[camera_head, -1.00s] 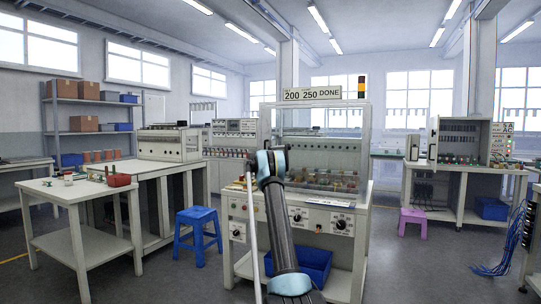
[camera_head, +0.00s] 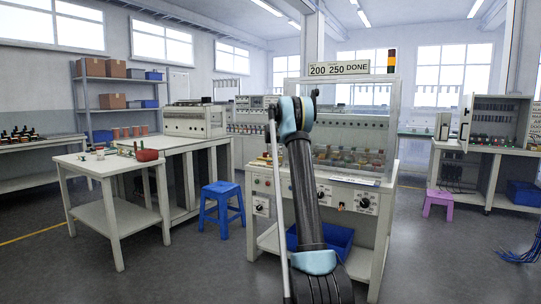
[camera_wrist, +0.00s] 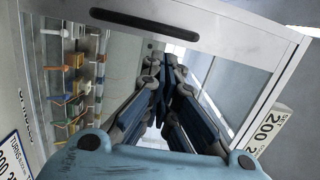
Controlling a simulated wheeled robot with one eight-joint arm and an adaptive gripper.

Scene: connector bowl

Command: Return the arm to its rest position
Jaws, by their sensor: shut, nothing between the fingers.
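My arm (camera_head: 307,190) rises in front of the test bench in the head view, its blue-and-black elbow up near the bench's glass hood. My gripper (camera_wrist: 166,62) shows in the wrist view with its fingers drawn together and nothing between them. It is close to the hood's frame and glass. In the head view the gripper cannot be made out behind the arm.
The bench (camera_head: 340,197) has a clear hood and a "200 250 DONE" sign (camera_head: 339,68). A blue stool (camera_head: 221,205) and a white table (camera_head: 112,165) stand to the left. A purple stool (camera_head: 438,201) is at right. The floor at front left is clear.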

